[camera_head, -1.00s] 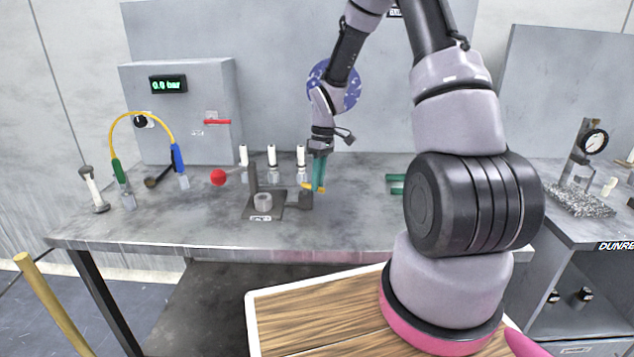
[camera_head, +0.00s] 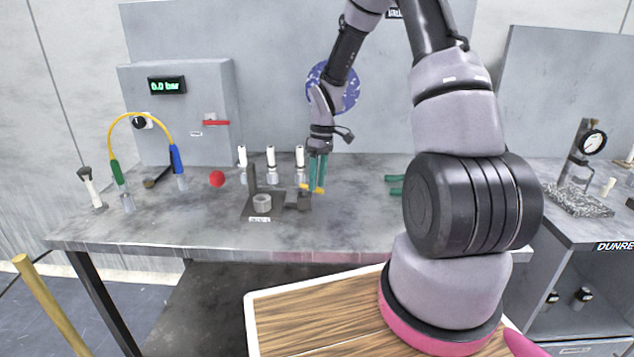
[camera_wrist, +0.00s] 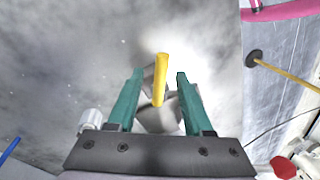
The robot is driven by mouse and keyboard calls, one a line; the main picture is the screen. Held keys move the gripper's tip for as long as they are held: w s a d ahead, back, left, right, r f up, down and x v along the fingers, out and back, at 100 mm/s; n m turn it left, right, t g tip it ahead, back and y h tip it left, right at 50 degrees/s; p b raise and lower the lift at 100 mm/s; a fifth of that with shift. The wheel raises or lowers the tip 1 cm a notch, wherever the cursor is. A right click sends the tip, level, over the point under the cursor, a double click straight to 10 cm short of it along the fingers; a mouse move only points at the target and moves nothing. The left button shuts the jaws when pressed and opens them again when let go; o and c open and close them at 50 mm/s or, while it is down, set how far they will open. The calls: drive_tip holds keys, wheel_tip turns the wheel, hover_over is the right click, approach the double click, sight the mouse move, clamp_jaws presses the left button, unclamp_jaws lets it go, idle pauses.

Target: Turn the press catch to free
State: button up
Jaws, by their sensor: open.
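The press catch appears to be the small yellow lever (camera_head: 318,190) at the right end of the dark press fixture (camera_head: 262,207), which has an upright post and a grey ring on its plate. In the wrist view the yellow lever (camera_wrist: 160,82) stands between my two green fingers, with a gap visible on each side. A grey part (camera_wrist: 158,118) lies behind it, partly hidden. My gripper (camera_head: 318,172) is open, low over the bench at the fixture's right end; it also shows in the wrist view (camera_wrist: 160,73). It holds nothing.
Several white-topped bottles (camera_head: 271,160) stand close behind the fixture. A red ball (camera_head: 217,178) and a yellow hose (camera_head: 138,115) are to the left. A grey cabinet (camera_head: 180,105) with a 0.0 bar display stands behind. Green handles (camera_head: 396,186) lie to the right. The bench front right is clear.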

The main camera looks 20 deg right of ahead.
wheel_tip(320, 180, up, 10)
drive_tip(key=w+d, duration=0.1)
drive_tip(key=shift+w+d, duration=0.15)
drive_tip(key=shift+d, duration=0.1)
drive_tip(key=shift+r, duration=0.1)
